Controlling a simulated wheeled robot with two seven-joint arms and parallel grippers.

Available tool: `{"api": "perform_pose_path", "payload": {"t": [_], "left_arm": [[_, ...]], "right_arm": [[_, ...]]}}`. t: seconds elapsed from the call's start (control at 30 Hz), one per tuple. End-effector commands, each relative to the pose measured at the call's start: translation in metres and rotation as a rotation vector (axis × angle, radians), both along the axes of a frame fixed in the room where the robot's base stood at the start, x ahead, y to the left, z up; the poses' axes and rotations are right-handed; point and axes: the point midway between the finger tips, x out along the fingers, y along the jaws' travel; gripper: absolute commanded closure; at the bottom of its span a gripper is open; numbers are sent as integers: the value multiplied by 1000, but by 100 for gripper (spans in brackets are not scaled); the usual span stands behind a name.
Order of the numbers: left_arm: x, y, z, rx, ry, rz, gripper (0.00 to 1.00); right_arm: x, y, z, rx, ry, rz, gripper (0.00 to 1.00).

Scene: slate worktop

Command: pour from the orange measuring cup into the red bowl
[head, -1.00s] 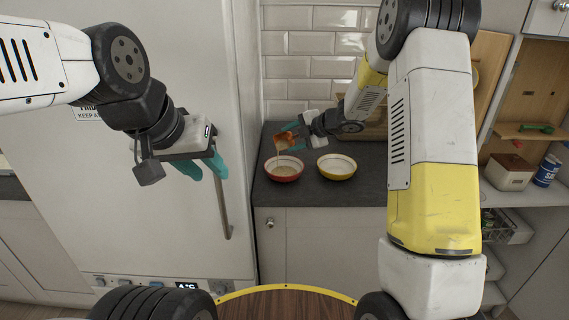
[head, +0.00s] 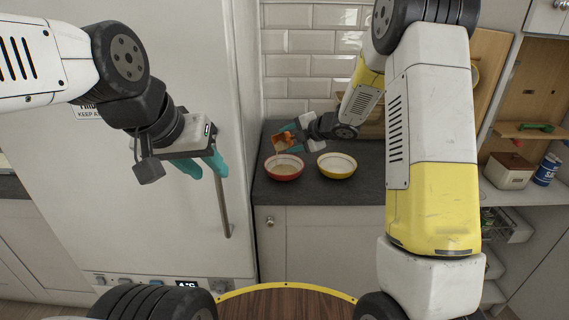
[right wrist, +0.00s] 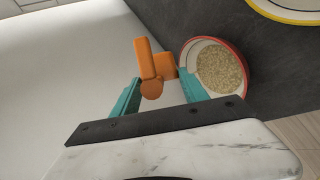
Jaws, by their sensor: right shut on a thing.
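The orange measuring cup (head: 283,141) is tilted above the red bowl (head: 284,175) in the head view. My right gripper (head: 298,141) is shut on it. In the right wrist view the cup's orange handle (right wrist: 146,59) stands between the teal fingers, and part of the cup shows beside it. The red bowl (right wrist: 246,88) holds pale grains (right wrist: 220,68). A pale streak shows under the cup's lip, but it is too small to tell clearly. The cup's inside is hidden in the wrist view. My left gripper (head: 207,174) is open and empty before the fridge, away from the bowls.
A yellow bowl (head: 337,174) stands right of the red bowl on the dark worktop (head: 320,195). A white fridge (head: 90,200) with a long handle is on the left. A tiled wall (head: 310,65) rises behind. Shelves with a blue can (head: 546,169) are at the right.

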Motion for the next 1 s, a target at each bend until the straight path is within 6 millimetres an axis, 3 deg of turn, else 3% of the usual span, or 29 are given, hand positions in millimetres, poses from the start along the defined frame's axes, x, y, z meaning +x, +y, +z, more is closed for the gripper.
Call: {"api": "perform_pose_path", "payload": {"t": [1.0], "left_arm": [[0, 0, 0, 0, 0, 0, 64]], "right_arm": [[-4, 2, -5, -57, -96, 0, 95]]}}
